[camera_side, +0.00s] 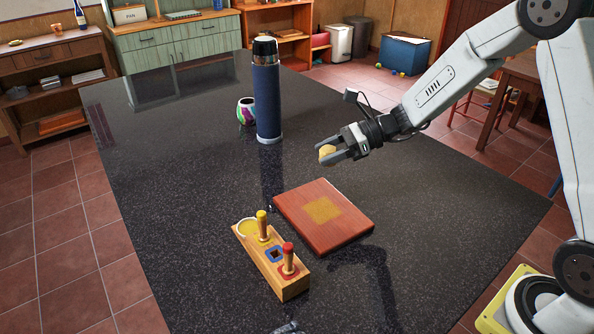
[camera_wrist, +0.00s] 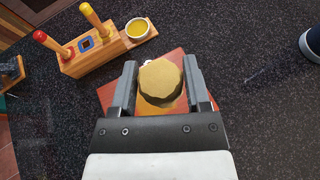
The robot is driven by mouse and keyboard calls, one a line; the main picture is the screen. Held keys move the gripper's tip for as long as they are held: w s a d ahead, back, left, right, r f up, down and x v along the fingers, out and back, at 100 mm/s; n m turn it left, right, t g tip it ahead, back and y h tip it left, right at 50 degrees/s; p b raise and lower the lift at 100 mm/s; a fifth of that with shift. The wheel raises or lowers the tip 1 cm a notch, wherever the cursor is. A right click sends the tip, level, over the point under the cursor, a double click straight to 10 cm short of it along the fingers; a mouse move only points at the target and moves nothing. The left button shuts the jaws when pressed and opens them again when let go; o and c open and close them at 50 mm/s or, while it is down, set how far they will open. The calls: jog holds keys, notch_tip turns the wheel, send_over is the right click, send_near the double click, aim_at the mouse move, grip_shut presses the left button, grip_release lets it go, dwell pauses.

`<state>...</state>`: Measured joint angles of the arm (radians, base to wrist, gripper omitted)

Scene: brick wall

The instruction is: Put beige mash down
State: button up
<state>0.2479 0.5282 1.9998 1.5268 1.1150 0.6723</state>
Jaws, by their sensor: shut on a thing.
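The beige mash (camera_side: 327,153) is a small rounded, faceted lump. My gripper (camera_side: 335,154) is shut on it and holds it in the air, above and beyond the far right edge of a reddish wooden board (camera_side: 305,236) in the side view. The board lies flat and bears a yellowish square patch (camera_side: 322,210). In the wrist view the mash (camera_wrist: 160,80) sits between the two fingers of my gripper (camera_wrist: 160,88), in front of the board (camera_wrist: 107,92), and hides most of it.
A wooden block (camera_side: 289,287) with a yellow-topped peg, a red-topped peg, a blue-rimmed square hole and a round yellow dish stands beside the board. A blue flask (camera_side: 267,95) and a colourful cup (camera_side: 246,111) stand farther back. The dark counter (camera_side: 180,190) is clear at left.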

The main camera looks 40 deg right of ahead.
jog(key=shift+a, duration=0.1)
jog(key=shift+s+a+f+m+t+h, duration=0.35)
jog(key=shift+s+a+f+m+t, duration=0.2)
jog(key=shift+f, duration=0.2)
jog(key=shift+s+a+f+m+t+h, duration=0.35)
jog(key=shift+s+a+f+m+t, duration=0.15)
jog(key=shift+a+f, duration=0.2)
send_over(322, 210)
jog(key=shift+f, duration=2.2)
jog(key=shift+f, duration=0.1)
jog(key=shift+f, duration=1.7)
jog(key=shift+f, duration=0.15)
